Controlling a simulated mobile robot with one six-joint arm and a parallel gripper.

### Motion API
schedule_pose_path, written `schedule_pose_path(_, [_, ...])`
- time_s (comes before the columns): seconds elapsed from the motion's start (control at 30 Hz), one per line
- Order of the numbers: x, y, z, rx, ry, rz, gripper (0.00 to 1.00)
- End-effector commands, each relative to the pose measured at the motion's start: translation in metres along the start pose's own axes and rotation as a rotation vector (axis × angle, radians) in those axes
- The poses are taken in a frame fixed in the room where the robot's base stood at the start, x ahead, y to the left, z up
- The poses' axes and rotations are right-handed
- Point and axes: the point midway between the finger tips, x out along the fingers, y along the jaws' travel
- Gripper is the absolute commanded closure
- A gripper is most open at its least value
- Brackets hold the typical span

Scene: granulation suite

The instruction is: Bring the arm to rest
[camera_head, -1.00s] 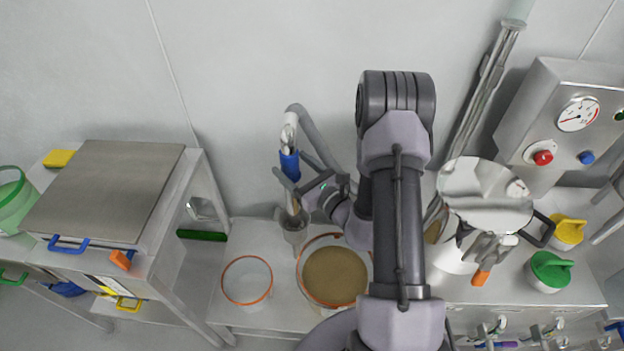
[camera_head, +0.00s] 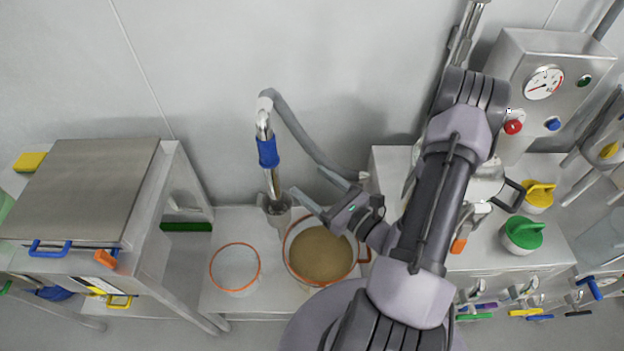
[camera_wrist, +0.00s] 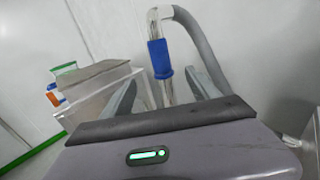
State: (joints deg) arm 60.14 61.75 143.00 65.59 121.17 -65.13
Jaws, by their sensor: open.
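My gripper (camera_head: 316,190) is open and empty in the head view. Its two fingers point left and up toward the suction wand with the blue grip (camera_head: 267,151), which stands upright in a metal holder (camera_head: 276,210). The fingers are apart from the wand. In the wrist view the blue grip (camera_wrist: 159,58) shows beyond and between the two spread fingers (camera_wrist: 158,100), with a grey hose curving off to the right. My arm crosses the right half of the head view and hides part of the bench and machine behind it.
A bowl of tan powder (camera_head: 288,262) and a clear orange-rimmed container (camera_head: 213,278) stand below my gripper. A steel cabinet (camera_head: 90,190) is at left. A control box with a gauge (camera_head: 520,95) and a green-lidded jar (camera_head: 522,234) are at right.

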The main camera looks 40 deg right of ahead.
Motion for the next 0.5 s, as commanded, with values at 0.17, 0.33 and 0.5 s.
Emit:
schedule_pose_path(0.17, [0.001, 0.002, 0.002, -0.004, -0.002, 0.010, 0.30])
schedule_pose_path(0.33, [0.025, 0.071, 0.063, -0.144, -0.054, 0.371, 0.30])
schedule_pose_path(0.5, [-0.016, 0.214, 0.123, -0.558, 0.001, 1.105, 0.30])
